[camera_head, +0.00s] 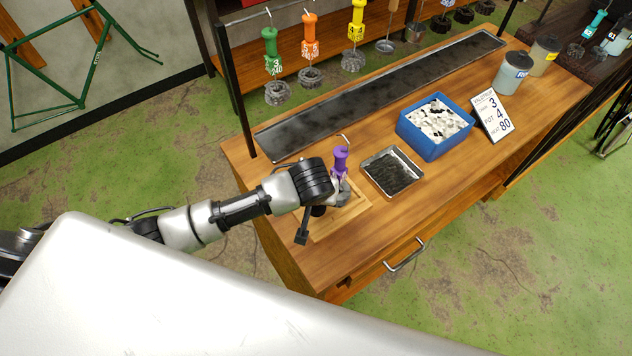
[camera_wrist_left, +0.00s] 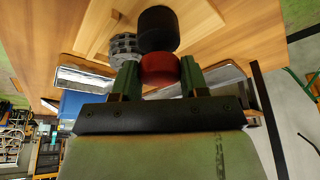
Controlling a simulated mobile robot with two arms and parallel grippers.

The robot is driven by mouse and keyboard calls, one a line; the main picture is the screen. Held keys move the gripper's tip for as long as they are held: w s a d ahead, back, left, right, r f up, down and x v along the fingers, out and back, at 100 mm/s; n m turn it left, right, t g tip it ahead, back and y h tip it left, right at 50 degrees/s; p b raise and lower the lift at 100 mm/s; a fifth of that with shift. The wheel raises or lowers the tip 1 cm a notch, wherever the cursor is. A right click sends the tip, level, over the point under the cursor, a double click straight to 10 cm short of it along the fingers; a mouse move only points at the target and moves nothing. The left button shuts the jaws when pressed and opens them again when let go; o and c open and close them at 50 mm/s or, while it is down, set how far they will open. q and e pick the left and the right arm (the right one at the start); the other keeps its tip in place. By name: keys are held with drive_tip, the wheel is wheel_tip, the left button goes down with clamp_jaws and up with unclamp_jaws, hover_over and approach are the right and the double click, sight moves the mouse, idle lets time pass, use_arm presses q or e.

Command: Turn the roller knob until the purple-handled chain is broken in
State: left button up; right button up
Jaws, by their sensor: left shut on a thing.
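The purple-handled chain (camera_head: 341,160) stands at the near left of the bench, handle up, over a pale wooden board (camera_head: 352,215). In the left wrist view, a grey chain coil (camera_wrist_left: 123,46) lies beside a black roller (camera_wrist_left: 158,28). The red roller knob (camera_wrist_left: 160,68) is in front of the black roller. My left gripper (camera_wrist_left: 160,78) is shut on the red knob, one finger on each side of it. In the head view, my left wrist hides the knob and most of the roller. My right gripper is not in view.
A metal tray of dark material (camera_head: 392,170) sits right of the board. A blue bin of pale pieces (camera_head: 436,126) and a number sign (camera_head: 491,116) stand beyond. A long dark trough (camera_head: 380,95) runs behind, under hanging chains with coloured handles (camera_head: 310,50).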

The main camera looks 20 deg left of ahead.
use_arm(q)
drive_tip(key=n+y+p, duration=0.1)
drive_tip(key=n, duration=0.1)
drive_tip(key=shift+d+r+n+p, duration=0.1)
drive_tip(key=shift+n+p, duration=0.25)
drive_tip(key=shift+n, duration=0.05)
drive_tip(key=shift+n+g+y+p, duration=0.3)
drive_tip(key=shift+n+g+y, duration=0.15)
drive_tip(key=shift+n, duration=0.95)
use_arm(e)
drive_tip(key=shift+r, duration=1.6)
use_arm(q)
drive_tip(key=o, duration=0.9)
drive_tip(key=b+v, duration=0.2)
drive_tip(key=v, duration=0.8)
drive_tip(key=shift+s+d+r, duration=0.1)
drive_tip(key=shift+d+r, duration=0.05)
drive_tip(key=shift+r, duration=0.05)
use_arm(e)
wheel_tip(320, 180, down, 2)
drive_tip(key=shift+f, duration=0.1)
